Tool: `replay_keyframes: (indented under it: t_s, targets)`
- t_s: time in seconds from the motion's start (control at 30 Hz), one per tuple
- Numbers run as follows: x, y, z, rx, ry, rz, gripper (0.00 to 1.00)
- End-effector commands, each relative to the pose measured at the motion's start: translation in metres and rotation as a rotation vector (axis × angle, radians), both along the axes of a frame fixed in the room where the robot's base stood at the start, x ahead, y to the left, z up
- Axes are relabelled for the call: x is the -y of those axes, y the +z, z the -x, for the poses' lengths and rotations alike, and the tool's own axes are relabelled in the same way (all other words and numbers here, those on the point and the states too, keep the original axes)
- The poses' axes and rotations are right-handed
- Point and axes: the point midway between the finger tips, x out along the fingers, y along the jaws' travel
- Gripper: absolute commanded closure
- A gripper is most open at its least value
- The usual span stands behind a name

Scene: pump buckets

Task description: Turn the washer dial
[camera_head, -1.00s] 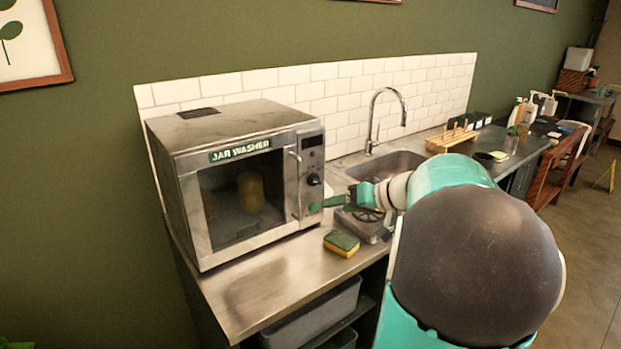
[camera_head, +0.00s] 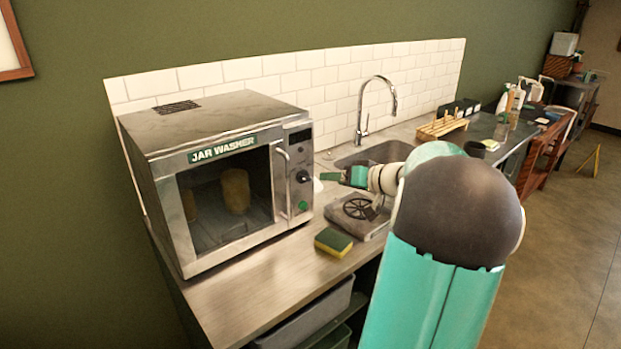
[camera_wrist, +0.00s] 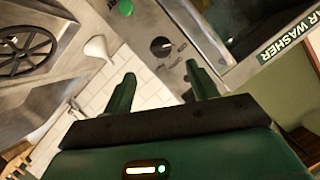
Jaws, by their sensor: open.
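The jar washer (camera_head: 215,170) is a steel box with a closed glass door, and jars show dimly inside. Its black round dial (camera_head: 302,177) is on the right front panel, above a green button (camera_head: 303,206). In the wrist view the dial (camera_wrist: 162,47) lies beyond the fingertips, in the upper middle, and the green button (camera_wrist: 126,8) is above left of it. My gripper (camera_wrist: 158,82) is open, with its two green fingers apart and nothing between them. In the head view my gripper (camera_head: 326,176) is just right of the dial, apparently not touching it.
A metal unit with a wheel-shaped grate (camera_head: 357,208) sits below my gripper. The sink (camera_head: 385,153) and tall faucet (camera_head: 378,95) are behind it. A wooden rack (camera_head: 442,127) stands farther right.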

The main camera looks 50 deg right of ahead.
Motion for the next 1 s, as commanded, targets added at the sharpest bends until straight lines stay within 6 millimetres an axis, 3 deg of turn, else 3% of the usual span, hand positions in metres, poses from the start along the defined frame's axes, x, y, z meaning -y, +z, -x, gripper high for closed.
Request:
replay_keyframes:
  t_s: [0.1,0.4,0.6,0.83,1.0]
  targets:
    - [-0.004,-0.009,-0.026,0.001,0.009,-0.003,0.42]
    - [-0.008,-0.025,-0.077,0.001,0.008,-0.003,0.42]
    - [-0.008,-0.029,-0.09,0.001,0.007,-0.002,0.42]
    - [-0.008,-0.029,-0.09,0.001,0.007,-0.001,0.42]
    - [-0.008,-0.029,-0.09,0.001,0.007,-0.001,0.75]
